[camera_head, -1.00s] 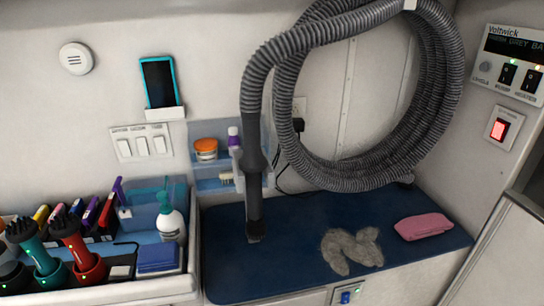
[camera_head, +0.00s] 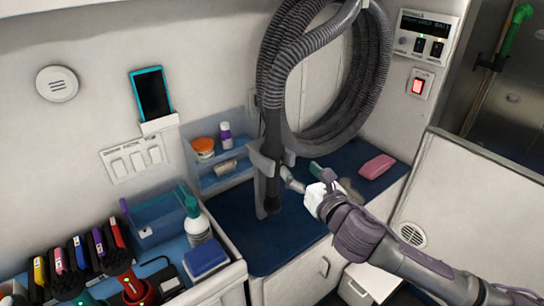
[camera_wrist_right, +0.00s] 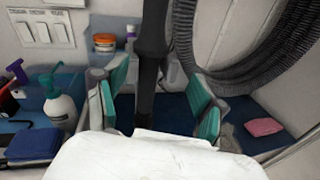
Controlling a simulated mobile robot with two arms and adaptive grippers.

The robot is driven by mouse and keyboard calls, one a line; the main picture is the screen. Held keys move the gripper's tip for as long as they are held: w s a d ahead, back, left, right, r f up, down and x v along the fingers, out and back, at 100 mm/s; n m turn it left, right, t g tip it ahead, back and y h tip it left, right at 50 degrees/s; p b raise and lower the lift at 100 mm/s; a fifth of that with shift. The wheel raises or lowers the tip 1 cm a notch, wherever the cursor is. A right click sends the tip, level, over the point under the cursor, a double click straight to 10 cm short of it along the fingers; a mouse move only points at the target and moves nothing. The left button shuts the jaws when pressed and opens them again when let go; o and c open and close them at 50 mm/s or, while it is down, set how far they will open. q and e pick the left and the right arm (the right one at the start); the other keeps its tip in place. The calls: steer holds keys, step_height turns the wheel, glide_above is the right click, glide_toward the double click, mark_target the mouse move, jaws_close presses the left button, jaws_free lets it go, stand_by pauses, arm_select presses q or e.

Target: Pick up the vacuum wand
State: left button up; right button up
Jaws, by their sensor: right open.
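The vacuum wand (camera_head: 273,190) is a dark upright tube at the end of a ribbed grey hose (camera_head: 300,40), standing over the blue counter by the wall. My right gripper (camera_head: 287,174) reaches in from the right at the wand's height and is open. In the right wrist view the wand (camera_wrist_right: 149,75) runs upright between the two teal-padded fingers (camera_wrist_right: 158,92), with a gap on each side. I cannot tell how deep between the fingers it lies. My white gripper body hides its lower end there. My left gripper is not in view.
The hose coil hangs on the wall behind. A wall shelf (camera_head: 222,178) with an orange-lidded jar (camera_head: 203,147) is left of the wand. A pink cloth (camera_head: 377,166) lies right on the counter (camera_head: 240,235).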

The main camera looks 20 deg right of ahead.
mark_target(276, 139)
steer(key=w+r, duration=0.1)
steer(key=w, duration=0.1)
steer(key=w+a+r+n+p, duration=0.1)
steer(key=w, duration=0.1)
steer(key=w+a+r+n+p, duration=0.1)
steer(key=w, duration=0.2)
steer(key=shift+a+r+t+y, duration=0.1)
steer(key=shift+r+t+y, duration=0.15)
steer(key=shift+t+y, duration=0.05)
steer(key=shift+w+a+p, duration=0.1)
steer(key=shift+w+p, duration=0.2)
steer(key=shift+w, duration=0.45)
steer(key=w, duration=0.3)
steer(key=w+p, duration=0.1)
steer(key=shift+w+a+f, duration=0.15)
steer(key=shift+a+f, duration=0.2)
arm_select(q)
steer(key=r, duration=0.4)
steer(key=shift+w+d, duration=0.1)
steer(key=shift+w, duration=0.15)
arm_select(e)
steer(key=shift+c, duration=1.1)
steer(key=c, duration=1.1)
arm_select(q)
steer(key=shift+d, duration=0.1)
arm_select(e)
steer(key=shift+r, duration=0.1)
jaws_close()
